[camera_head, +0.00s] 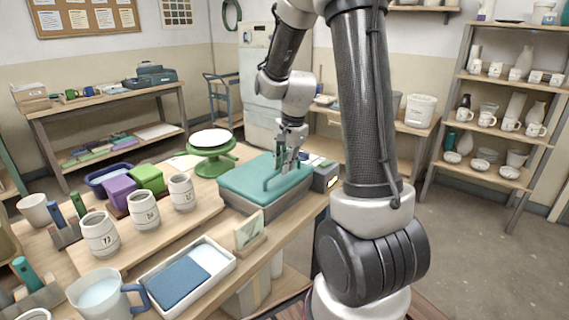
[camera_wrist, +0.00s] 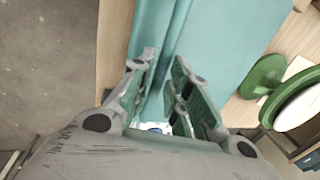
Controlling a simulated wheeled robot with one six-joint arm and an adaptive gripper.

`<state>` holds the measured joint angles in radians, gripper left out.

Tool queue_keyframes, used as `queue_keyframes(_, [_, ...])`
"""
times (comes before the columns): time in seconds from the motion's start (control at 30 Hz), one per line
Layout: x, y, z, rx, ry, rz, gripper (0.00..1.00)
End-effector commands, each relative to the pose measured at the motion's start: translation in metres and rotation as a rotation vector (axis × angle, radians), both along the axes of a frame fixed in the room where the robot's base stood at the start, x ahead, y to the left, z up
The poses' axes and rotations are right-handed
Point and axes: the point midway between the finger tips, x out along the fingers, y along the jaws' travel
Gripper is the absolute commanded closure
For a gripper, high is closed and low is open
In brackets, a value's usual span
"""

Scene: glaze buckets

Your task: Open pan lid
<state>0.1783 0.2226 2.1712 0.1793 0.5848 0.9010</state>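The pan (camera_head: 243,203) is a grey rectangular box on the wooden table, with a flat teal lid (camera_head: 245,178) lying closed on it. A green bar handle (camera_head: 268,180) stands up from the lid. My gripper (camera_head: 287,163) points down at the handle. In the wrist view, the two fingers of my gripper (camera_wrist: 164,62) are apart, one on each side of the teal handle bar (camera_wrist: 178,22). The lid also shows in the wrist view (camera_wrist: 235,40). I cannot tell whether either finger touches the bar.
A green turntable with a white top (camera_head: 210,139) stands behind the pan. Several labelled cups (camera_head: 182,192) and a white tray with a blue slab (camera_head: 187,275) are to the left and front. A small card stand (camera_head: 249,232) is close to the pan's front.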

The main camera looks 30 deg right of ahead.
Motion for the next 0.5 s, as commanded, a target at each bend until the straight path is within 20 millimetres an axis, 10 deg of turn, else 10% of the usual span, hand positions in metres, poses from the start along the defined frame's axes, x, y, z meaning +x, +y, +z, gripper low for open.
queue_keyframes(0.5, [0.0032,0.0012,0.0064,-0.011,0.029,0.001,1.0])
